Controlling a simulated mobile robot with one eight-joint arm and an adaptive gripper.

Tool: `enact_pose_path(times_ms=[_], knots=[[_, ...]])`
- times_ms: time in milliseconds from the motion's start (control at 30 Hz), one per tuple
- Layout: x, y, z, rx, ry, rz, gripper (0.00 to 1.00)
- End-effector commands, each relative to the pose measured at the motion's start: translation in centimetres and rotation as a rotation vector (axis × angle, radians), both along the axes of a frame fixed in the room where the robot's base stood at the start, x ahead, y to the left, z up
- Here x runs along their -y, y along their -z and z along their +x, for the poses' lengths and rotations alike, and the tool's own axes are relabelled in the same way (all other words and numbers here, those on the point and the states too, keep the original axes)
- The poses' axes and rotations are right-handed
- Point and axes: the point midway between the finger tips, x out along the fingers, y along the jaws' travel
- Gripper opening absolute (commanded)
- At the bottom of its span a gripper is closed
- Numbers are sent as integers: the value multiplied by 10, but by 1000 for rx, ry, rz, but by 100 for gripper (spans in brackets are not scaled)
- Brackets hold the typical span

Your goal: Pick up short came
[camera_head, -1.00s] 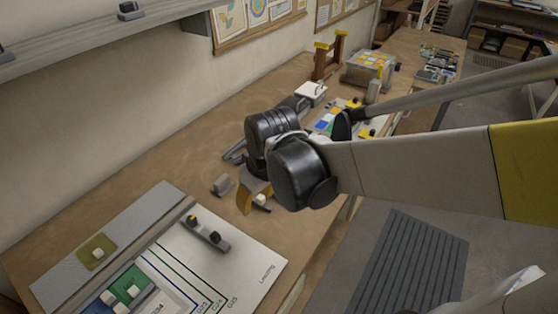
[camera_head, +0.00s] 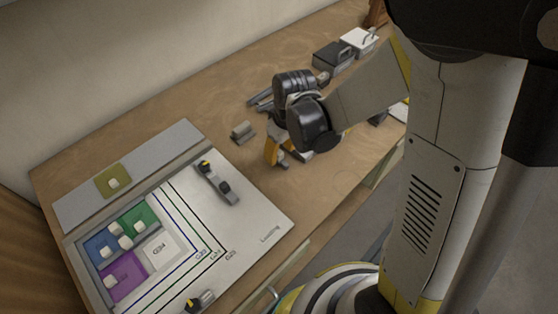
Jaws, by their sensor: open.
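My gripper (camera_head: 284,158) hangs over the brown bench, right of the glazing board, and points down. Its yellow-orange finger shows, while my dark wrist and arm cover part of the rest. It is open, and I see nothing held in it. Thin dark grey strips (camera_head: 261,101) lie on the bench behind my wrist, partly covered by it. They look like cames, but I cannot tell which one is the short came. A small grey block (camera_head: 242,131) sits on the bench left of my gripper.
The white board (camera_head: 262,215) carries coloured glass panes with pale blocks on them and a grey bar (camera_head: 218,183) with dark knobs. A second knobbed piece (camera_head: 200,301) is at its front edge. A dark box (camera_head: 333,56) and a white box (camera_head: 358,41) stand behind my arm.

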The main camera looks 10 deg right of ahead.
Motion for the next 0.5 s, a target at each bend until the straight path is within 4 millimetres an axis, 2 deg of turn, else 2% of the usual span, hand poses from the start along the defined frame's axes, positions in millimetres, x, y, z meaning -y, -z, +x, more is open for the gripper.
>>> enact_pose_path(times_ms=[33,167,433,467,500], knots=[[-2,12,1,0,-1,0,45],[-3,26,3,0,0,0,45],[-3,27,4,0,1,0,45],[-3,27,4,0,1,0,41],[-3,27,4,0,1,0,28]])
